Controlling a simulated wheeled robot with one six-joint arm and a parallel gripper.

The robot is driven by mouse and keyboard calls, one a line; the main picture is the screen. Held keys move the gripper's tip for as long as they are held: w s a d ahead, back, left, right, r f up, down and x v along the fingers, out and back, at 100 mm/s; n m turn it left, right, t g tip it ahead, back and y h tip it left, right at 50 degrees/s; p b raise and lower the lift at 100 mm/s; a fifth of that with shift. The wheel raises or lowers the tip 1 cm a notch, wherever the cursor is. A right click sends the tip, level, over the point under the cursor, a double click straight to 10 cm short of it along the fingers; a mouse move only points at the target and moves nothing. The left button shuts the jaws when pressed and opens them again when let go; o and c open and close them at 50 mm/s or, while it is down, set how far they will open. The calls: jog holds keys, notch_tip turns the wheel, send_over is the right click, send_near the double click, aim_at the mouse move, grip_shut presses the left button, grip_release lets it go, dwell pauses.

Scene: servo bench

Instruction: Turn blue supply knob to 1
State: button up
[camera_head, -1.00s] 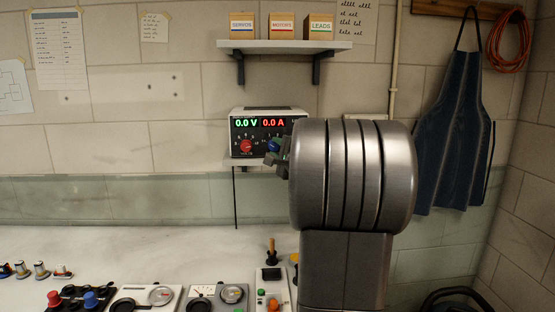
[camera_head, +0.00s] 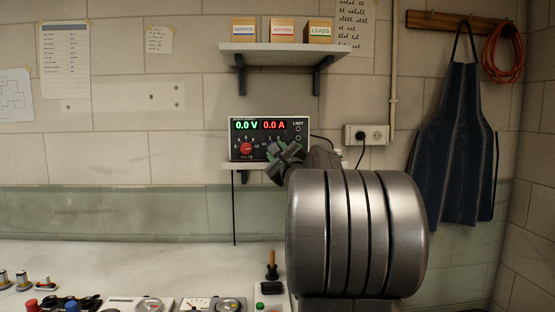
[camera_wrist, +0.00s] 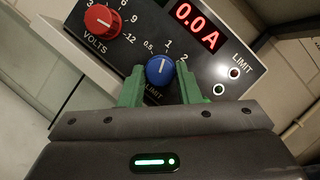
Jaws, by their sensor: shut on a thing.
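The power supply (camera_head: 297,139) stands on a small wall shelf, its display reading 0.0 V and 0.0 A. Its blue knob (camera_wrist: 159,69) shows in the wrist view, with marks 0.5, 1 and 2 around it. The knob's white line points up, roughly toward the 1; the exact setting is hard to tell. My gripper (camera_wrist: 163,88) is shut on the blue knob, one green finger on each side. In the head view my gripper (camera_head: 284,160) is tilted in front of the supply's lower right and hides the blue knob.
The red volts knob (camera_wrist: 103,19) is close to the left of the blue knob. A wall shelf (camera_head: 285,46) with several boxes hangs above. A socket (camera_head: 367,134) is at the right. The bench (camera_head: 130,262) below holds several devices along its front.

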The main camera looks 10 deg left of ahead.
dwell(0.4)
jog(key=o, duration=1)
jog(key=shift+c, duration=0.2)
jog(key=b+v, duration=0.2)
jog(key=v, duration=1.1)
jog(key=shift+s+b, duration=0.3)
jog(key=shift+s, duration=0.05)
jog(key=shift+w+d+f, duration=0.1)
jog(key=p+x, duration=0.2)
jog(key=x, duration=1.1)
jog(key=shift+w+p, duration=0.3)
jog(key=shift+p, duration=0.1)
jog(key=shift+s, duration=0.1)
